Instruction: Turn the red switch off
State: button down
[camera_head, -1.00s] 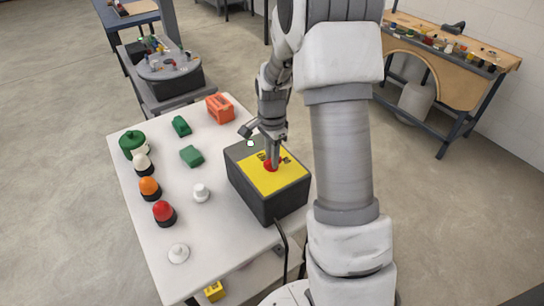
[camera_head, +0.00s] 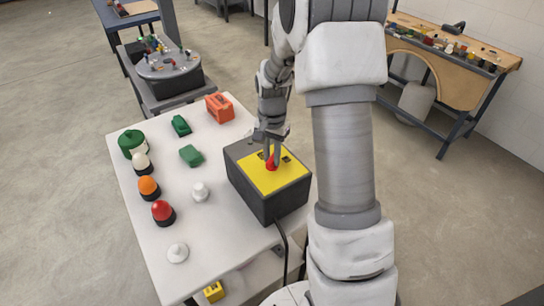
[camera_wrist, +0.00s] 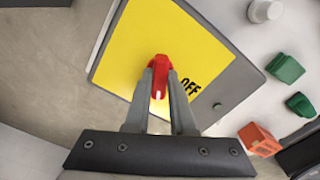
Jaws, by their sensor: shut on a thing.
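The red switch (camera_head: 271,164) is a red rotary knob on the yellow top plate (camera_head: 287,181) of a dark grey box (camera_head: 264,203) on the white table. In the wrist view the red switch (camera_wrist: 159,68) shows a white mark on its near end. The word OFF is printed to its right on the yellow plate. My gripper (camera_head: 270,155) comes down on the box from above. In the wrist view my gripper (camera_wrist: 159,85) has a finger on each side of the knob and is shut on it. The fingers hide part of the knob's sides.
Red, orange and white domed lamps (camera_head: 163,212) and a green one stand along the table's left. Green blocks (camera_head: 191,155), an orange block (camera_head: 219,107) and white knobs lie near the box. A black cable (camera_head: 283,246) hangs from the box.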

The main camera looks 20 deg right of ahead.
aim_at(272, 158)
jog(key=n, duration=0.6)
jog(key=shift+n, duration=0.3)
jog(key=n, duration=0.6)
dwell(0.4)
jog(key=c, duration=0.8)
grip_release()
jog(key=shift+o, duration=0.2)
notch_tip(272, 158, up, 18)
jog(key=shift+f, duration=0.25)
